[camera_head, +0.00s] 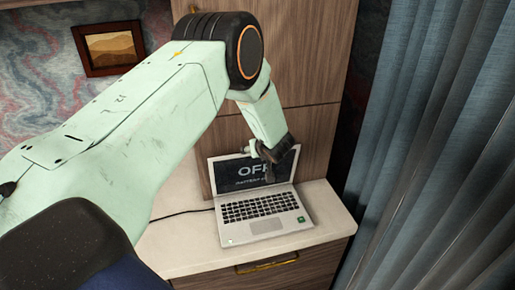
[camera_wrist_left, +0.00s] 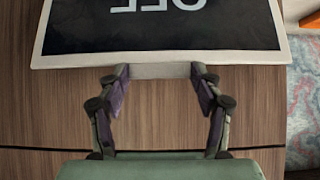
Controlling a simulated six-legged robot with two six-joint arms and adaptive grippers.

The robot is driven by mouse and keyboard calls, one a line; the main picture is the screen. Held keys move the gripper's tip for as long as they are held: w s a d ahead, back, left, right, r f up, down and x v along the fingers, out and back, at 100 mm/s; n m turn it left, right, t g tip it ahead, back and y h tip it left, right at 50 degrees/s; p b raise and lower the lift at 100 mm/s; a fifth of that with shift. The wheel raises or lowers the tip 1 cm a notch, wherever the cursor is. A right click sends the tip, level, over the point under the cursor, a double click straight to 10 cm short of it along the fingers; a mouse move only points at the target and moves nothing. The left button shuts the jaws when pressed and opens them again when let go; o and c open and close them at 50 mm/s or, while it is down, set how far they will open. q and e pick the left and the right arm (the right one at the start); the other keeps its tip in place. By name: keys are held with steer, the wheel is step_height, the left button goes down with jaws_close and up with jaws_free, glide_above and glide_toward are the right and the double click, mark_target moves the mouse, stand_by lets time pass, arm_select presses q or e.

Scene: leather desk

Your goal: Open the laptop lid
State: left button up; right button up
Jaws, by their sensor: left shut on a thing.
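The silver laptop (camera_head: 262,208) stands open on the pale desk top. Its lid (camera_head: 226,172) is raised and leans back, with a dark screen reading "OFF". The keyboard deck lies flat. My left gripper (camera_head: 271,152) is at the top edge of the lid and hides part of the screen. In the left wrist view, the lid (camera_wrist_left: 160,58) is upside down, and the two fingers of the left gripper (camera_wrist_left: 161,76) are shut on a light piece at its edge. My right gripper is out of view.
The desk top (camera_head: 185,238) has a black cable running left from the laptop. A wood panel (camera_head: 310,60) stands close behind the lid. Blue-grey curtains (camera_head: 440,150) hang at the right. A drawer with a brass handle (camera_head: 267,264) is below.

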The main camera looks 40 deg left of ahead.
arm_select(q)
steer(key=shift+w+r, duration=0.2)
steer(key=shift+r, duration=0.25)
steer(key=shift+a, duration=0.15)
steer(key=o, duration=1.7)
steer(key=shift+s, duration=0.15)
steer(key=shift+f, duration=0.1)
steer(key=shift+f, duration=0.1)
steer(key=v, duration=1.2)
steer(key=shift+s, duration=0.1)
